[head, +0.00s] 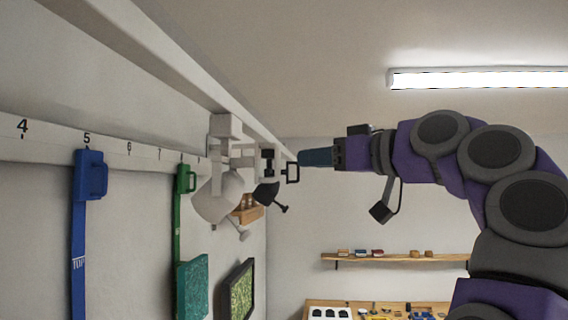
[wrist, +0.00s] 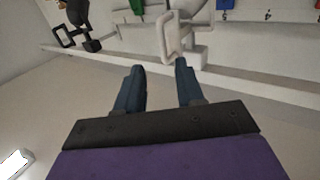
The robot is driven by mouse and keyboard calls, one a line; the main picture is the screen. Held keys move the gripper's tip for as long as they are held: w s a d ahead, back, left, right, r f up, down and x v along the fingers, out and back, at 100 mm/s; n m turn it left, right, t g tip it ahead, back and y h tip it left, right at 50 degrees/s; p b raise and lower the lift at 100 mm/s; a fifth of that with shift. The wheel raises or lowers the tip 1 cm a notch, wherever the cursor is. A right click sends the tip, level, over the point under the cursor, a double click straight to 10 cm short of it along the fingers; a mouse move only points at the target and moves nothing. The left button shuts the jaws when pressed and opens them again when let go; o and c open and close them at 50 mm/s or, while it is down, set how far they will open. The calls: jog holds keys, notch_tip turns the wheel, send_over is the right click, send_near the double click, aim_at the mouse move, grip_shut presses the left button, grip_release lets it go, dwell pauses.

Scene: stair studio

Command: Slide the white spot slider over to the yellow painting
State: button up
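The white spot slider (head: 226,126) hangs on the overhead rail in the head view, with its white lamp (head: 217,197) below. In the wrist view its white loop handle (wrist: 172,38) lies just beyond my fingertips, nearer the right one; I cannot tell if they touch. My gripper (wrist: 158,68) is open, with nothing visible between its fingers; in the head view my gripper (head: 302,158) points left toward the rail. A black-framed painting (head: 238,290) looks yellow-green; no clearly yellow painting is in view.
A black spot slider (head: 268,158) with a black loop handle (wrist: 70,38) is close to the white one. A blue slider (head: 90,175) and a green slider (head: 186,178) hang on the numbered wall strip (head: 45,148). A shelf (head: 390,257) is on the far wall.

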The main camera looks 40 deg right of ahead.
jog(key=w+a, duration=0.1)
jog(key=w, duration=0.7)
jog(key=shift+w+p, duration=0.2)
jog(key=shift+p, duration=0.2)
jog(key=shift+a, duration=0.1)
jog(key=shift+c, duration=0.3)
jog(key=shift+a, duration=0.1)
grip_shut()
jog(key=shift+r, duration=0.1)
